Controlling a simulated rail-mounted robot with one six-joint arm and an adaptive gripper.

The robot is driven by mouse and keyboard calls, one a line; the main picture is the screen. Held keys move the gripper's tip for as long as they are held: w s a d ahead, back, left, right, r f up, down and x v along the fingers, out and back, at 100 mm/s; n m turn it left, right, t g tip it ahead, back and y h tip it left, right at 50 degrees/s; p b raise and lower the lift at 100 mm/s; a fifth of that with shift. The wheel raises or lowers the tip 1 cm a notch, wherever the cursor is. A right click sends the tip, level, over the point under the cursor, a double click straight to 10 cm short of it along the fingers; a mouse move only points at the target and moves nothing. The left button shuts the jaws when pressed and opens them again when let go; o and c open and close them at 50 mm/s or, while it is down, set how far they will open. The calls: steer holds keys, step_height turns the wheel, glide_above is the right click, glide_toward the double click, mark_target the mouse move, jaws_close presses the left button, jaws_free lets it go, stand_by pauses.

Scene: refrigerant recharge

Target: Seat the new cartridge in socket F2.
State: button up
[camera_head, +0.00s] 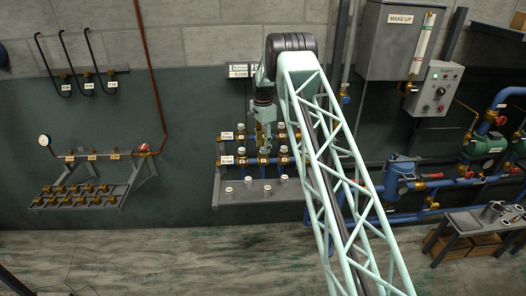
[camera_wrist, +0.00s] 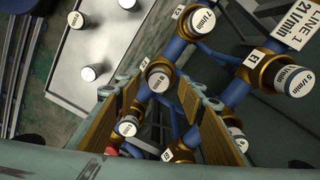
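My gripper (camera_head: 263,146) hangs in front of the central valve rack (camera_head: 217,178) in the head view. In the wrist view its two brass-padded fingers are apart, so my gripper (camera_wrist: 158,92) looks open. More white-capped cartridges sit in brass sockets on the blue pipes, one at the top (camera_wrist: 200,20) and one at the right (camera_wrist: 293,80).
A grey shelf (camera_head: 238,201) below the rack holds several loose white-capped cartridges, such as one at the upper left of the wrist view (camera_wrist: 75,19). A line sign (camera_wrist: 297,18) and blue pipes crowd the gripper's right. A wall rack (camera_head: 80,200) stands left.

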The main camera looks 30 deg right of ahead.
steer(key=shift+r, duration=3.85)
step_height(320, 180, up, 6)
steer(key=p, duration=0.2)
steer(key=shift+p, duration=0.35)
